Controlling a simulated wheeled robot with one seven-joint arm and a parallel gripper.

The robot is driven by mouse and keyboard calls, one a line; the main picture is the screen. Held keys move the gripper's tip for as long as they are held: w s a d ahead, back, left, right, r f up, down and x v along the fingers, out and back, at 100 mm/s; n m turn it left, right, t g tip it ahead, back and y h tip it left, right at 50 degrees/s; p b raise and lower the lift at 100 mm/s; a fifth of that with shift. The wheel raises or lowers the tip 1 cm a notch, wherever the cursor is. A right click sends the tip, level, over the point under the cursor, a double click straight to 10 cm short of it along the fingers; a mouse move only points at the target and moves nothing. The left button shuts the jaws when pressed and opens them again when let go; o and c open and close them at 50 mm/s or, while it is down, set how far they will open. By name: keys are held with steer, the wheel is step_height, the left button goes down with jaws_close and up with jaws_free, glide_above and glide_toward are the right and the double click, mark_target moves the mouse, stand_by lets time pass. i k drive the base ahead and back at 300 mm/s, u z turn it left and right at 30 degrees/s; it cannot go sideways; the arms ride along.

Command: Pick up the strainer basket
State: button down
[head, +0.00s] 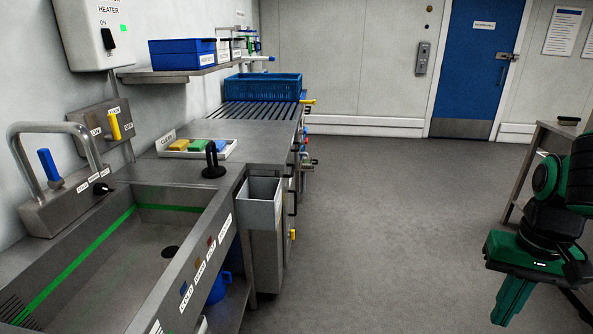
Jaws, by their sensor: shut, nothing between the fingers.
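I cannot tell for certain which thing is the strainer basket. A dark round piece (170,251) sits at the drain in the floor of the steel sink (110,262); it is too small to tell if it is a basket or an open hole. A black piece with a round base and upright handle (214,162) stands on the counter beyond the sink. My green and black gripper (512,303) is at the far right over the floor, shut and empty, well apart from the sink. Its tips point down.
A grey open bin (262,213) hangs at the counter's right edge. A white tray (226,153) holds coloured sponges. A blue crate (262,87) stands on the ribbed rack. A tall tap (50,165) arches at the left. A table (550,135) stands behind my arm. The middle floor is clear.

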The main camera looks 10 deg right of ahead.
mark_target(306, 162)
steer(key=z, duration=0.25)
steer(key=i, duration=2)
steer(key=z, duration=0.3)
steer(key=i, duration=1.7)
steer(key=u, duration=0.2)
